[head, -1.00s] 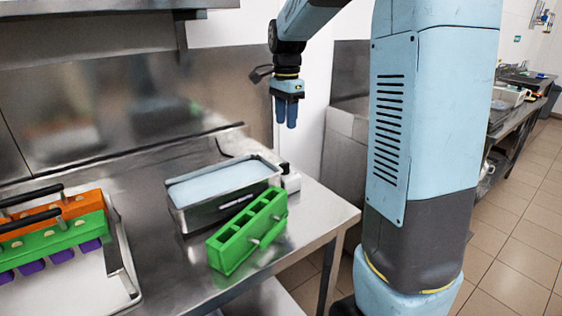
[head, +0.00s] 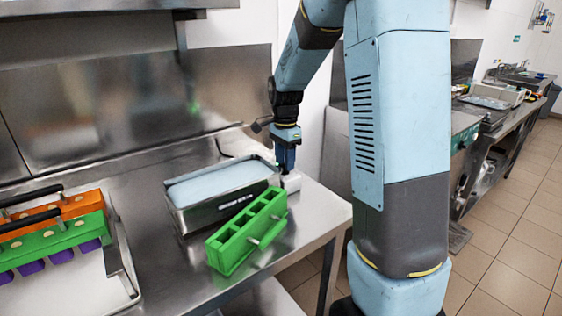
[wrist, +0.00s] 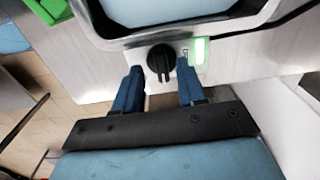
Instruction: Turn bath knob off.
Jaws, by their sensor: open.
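The bath (head: 222,188) is a steel basin of pale blue liquid on the steel table in the head view. Its rim also shows at the top of the wrist view (wrist: 215,28). The bath knob (wrist: 161,62) is black and round with a raised grip bar, beside a lit green indicator (wrist: 201,50). My gripper (wrist: 156,72) is open, its two blue fingers on either side of the knob. I cannot tell whether they touch it. In the head view my gripper (head: 285,165) points down over the bath's right end, and the knob is hidden there.
A green mould (head: 240,235) lies in front of the bath. A tray (head: 85,285) with green and orange moulds (head: 50,235) stands at the left. The table's right edge is close to the bath. A steel backsplash (head: 120,100) rises behind.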

